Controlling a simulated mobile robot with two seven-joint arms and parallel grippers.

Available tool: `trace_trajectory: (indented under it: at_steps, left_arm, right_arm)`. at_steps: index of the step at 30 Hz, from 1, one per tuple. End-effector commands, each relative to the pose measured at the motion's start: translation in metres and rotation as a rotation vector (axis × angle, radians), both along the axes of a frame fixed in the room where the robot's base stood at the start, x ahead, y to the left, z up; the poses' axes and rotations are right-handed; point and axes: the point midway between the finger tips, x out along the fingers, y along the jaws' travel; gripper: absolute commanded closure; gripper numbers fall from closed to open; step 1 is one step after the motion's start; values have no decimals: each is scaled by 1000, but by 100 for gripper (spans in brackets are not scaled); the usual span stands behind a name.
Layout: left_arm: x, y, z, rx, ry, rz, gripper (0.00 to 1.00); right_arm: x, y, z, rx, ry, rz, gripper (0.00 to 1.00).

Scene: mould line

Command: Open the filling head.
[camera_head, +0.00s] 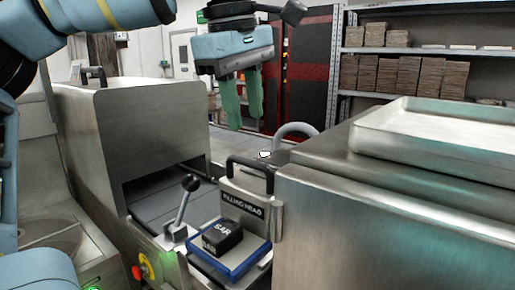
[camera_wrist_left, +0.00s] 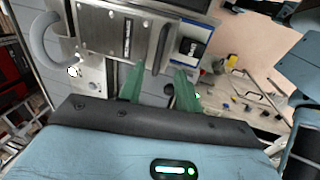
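The filling head (camera_head: 243,203) is an upright metal block with a black label reading "FILLING HEAD", and it stands beside the opening of the steel machine. A dark bar handle (camera_head: 251,165) is fixed along its top. In the left wrist view, the labelled plate (camera_wrist_left: 112,45) is at the top and the handle (camera_wrist_left: 163,43) is at its right side. My left gripper (camera_head: 246,118) hangs above and behind the handle, green fingers pointing down, open and empty. In the left wrist view, its fingers (camera_wrist_left: 159,75) show a clear gap, apart from the handle. My right gripper is not in view.
A black block marked "BAR" (camera_head: 223,236) sits on a blue-edged pad in front. A lever with a black knob (camera_head: 182,205) stands to its left. A steel cabinet (camera_head: 380,235) with a tray (camera_head: 440,130) is at the right. A curved grey pipe (camera_head: 296,130) is behind.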

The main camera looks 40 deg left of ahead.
Motion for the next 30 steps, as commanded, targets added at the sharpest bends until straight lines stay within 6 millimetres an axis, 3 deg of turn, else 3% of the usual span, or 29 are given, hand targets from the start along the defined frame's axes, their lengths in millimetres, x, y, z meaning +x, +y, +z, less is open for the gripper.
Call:
trace_trajectory:
  at_steps: [7, 18, 30]
  left_arm:
    - [4, 1, -23, -4, 5, 0, 66]
    - [14, 2, -70, -5, 2, 2, 66]
    - [15, 2, -77, -4, 1, 2, 66]
  right_arm:
    - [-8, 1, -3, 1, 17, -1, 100]
    - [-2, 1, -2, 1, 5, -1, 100]
    - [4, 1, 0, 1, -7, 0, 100]
